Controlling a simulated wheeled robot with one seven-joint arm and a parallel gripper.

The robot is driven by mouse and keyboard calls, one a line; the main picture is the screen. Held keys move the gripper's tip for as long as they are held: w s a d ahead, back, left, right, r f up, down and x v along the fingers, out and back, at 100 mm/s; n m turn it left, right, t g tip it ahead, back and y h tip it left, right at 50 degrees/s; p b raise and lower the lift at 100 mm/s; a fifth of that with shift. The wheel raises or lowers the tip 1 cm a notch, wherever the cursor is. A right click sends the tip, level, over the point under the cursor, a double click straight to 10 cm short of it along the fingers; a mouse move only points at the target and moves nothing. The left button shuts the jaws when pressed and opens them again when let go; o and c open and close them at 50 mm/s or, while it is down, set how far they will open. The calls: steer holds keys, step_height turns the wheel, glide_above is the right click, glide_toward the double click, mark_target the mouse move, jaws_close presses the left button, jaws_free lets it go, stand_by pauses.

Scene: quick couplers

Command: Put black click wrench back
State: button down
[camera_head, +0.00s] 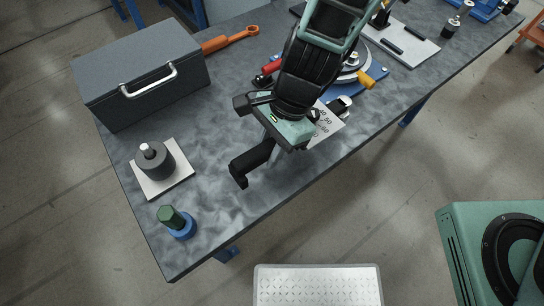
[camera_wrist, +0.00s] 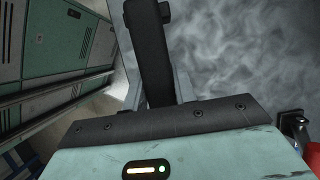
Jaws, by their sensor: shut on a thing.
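The black click wrench (camera_head: 249,164) is held by my gripper (camera_head: 273,155) over the middle of the workbench in the head view. Its free end sticks out to the lower left and has a short bent head. In the wrist view the black wrench (camera_wrist: 153,50) lies between the two grey fingers of my gripper (camera_wrist: 156,75), which are shut on it. The rest of the wrench is hidden by my gripper. A resting place for the wrench cannot be made out.
A dark grey toolbox (camera_head: 150,78) and an orange wrench (camera_head: 230,39) are at the back left. A black cylinder (camera_head: 154,160) stands on a white plate (camera_head: 178,181). A green hex piece (camera_head: 170,216) sits on a blue ring (camera_head: 184,228). A yellow-handled fixture (camera_head: 366,79) is partly behind my arm.

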steer(key=shift+f, duration=2.5)
steer(key=c, duration=1.1)
jaws_free()
steer(key=shift+f+b, duration=0.1)
steer(key=shift+b, duration=0.2)
steer(key=shift+f+b, duration=0.25)
steer(key=shift+b, duration=0.05)
steer(key=v, duration=1.1)
steer(key=d+p+v, duration=0.1)
steer(key=v, duration=0.5)
steer(key=shift+s+r, duration=0.1)
steer(key=shift+r, duration=0.15)
steer(key=s+d+r+n+t+h, duration=0.1)
steer(key=s+d+n, duration=0.2)
steer(key=n, duration=0.3)
steer(key=s+d+r+n+h, duration=0.1)
steer(key=s+d+r+n, duration=0.1)
steer(key=n, duration=0.4)
steer(key=s+d+r+n+t+h, duration=0.1)
steer(key=s+d+n, duration=0.3)
steer(key=s+n, duration=0.1)
steer(key=shift+r+n+t, duration=0.3)
steer(key=shift+r+n, duration=0.1)
steer(key=shift+n, duration=0.3)
